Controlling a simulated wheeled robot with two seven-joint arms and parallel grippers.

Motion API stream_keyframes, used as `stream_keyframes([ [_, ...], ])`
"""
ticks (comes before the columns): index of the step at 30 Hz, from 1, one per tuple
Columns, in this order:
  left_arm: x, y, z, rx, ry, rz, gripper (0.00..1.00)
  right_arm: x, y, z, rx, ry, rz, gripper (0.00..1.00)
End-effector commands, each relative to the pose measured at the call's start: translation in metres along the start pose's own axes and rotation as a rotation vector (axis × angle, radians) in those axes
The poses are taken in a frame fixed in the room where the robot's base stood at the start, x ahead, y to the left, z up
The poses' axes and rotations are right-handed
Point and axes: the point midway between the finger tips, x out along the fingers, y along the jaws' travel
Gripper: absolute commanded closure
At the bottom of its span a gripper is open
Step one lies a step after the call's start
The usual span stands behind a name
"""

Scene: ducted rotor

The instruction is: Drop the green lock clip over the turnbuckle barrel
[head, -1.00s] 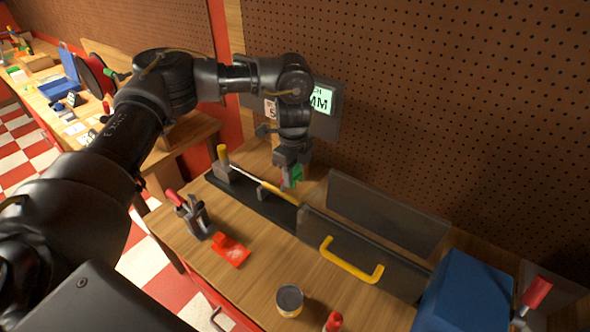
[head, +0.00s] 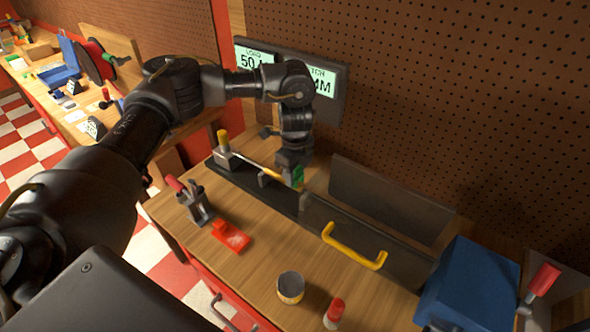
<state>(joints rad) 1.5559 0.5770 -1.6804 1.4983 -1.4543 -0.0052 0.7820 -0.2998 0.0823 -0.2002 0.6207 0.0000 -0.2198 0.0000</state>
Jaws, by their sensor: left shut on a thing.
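My left gripper (head: 294,168) is shut on the green lock clip (head: 298,176), which shows as a small green patch at the fingertips. The clip is at or just above the line of the turnbuckle on the dark fixture rail. The turnbuckle's thin rod (head: 251,162) runs from the yellow-topped post at the left towards the gripper. The yellow turnbuckle barrel (head: 276,174) is largely hidden by the gripper. I cannot tell whether the clip touches it. My right gripper is out of view.
A blue box (head: 470,285) is at the right. A tool holder (head: 198,204), a red part (head: 231,236) and a can (head: 290,287) stand in front. A display (head: 322,82) hangs behind.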

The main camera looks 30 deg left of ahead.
Motion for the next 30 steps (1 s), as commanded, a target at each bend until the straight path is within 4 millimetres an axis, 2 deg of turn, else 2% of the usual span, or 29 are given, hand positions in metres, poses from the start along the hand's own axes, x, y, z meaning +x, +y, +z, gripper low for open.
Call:
stream_keyframes([
  [6, 0.018, 0.0, 0.0, -0.001, 0.001, 0.0, 0.86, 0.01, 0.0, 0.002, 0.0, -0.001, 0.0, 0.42],
  [12, 0.026, 0.0, 0.0, -0.001, 0.0, -0.001, 0.86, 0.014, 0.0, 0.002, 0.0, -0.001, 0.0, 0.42],
  [30, 0.029, 0.0, 0.0, -0.001, 0.001, 0.0, 0.86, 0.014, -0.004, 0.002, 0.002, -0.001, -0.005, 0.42],
])
